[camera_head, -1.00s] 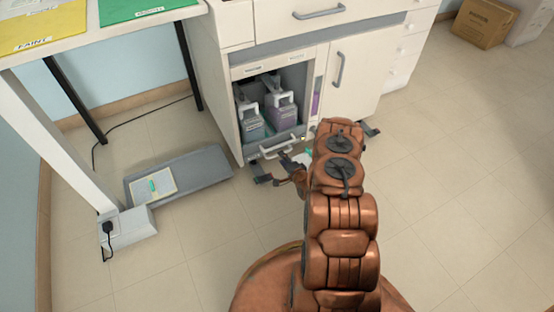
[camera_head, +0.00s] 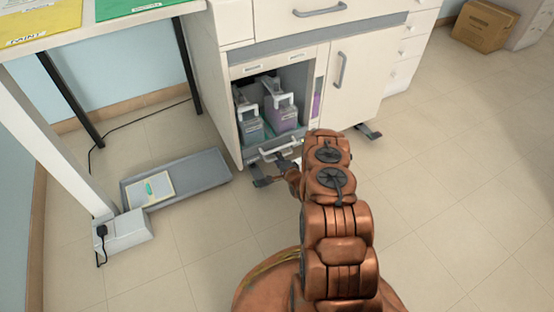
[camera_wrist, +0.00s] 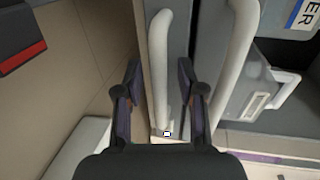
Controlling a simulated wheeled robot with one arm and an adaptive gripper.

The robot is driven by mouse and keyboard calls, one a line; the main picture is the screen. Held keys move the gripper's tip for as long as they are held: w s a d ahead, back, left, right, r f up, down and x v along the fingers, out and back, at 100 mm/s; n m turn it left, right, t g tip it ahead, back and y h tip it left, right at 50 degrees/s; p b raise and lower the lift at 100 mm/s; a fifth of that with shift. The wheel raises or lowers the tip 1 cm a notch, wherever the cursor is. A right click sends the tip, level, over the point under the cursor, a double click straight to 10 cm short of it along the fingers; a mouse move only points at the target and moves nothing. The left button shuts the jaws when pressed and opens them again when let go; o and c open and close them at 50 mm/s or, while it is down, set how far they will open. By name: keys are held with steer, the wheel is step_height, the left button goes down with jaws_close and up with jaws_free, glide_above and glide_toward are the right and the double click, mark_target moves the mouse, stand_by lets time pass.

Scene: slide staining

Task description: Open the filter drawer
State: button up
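A low grey drawer front with a white bar handle (camera_head: 280,149) sits at the bottom of the open cabinet bay in the head view. I cannot read a label on it there. In the wrist view, a white bar handle (camera_wrist: 160,62) stands between the two dark fingers of my gripper (camera_wrist: 160,88). The fingers are apart, one on each side of the handle, with gaps visible. My gripper is mostly hidden behind my arm in the head view, just in front of the drawer. Part of a label ending in "ER" (camera_wrist: 305,14) shows at the upper right.
Two grey containers with white handles (camera_head: 282,112) stand inside the bay. A closed cabinet door (camera_head: 352,85) is to the right. A grey floor tray (camera_head: 208,173) with a notepad lies left of the drawer. The floor at right is open.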

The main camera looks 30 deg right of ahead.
jaws_close()
stand_by(0.3)
stand_by(0.5)
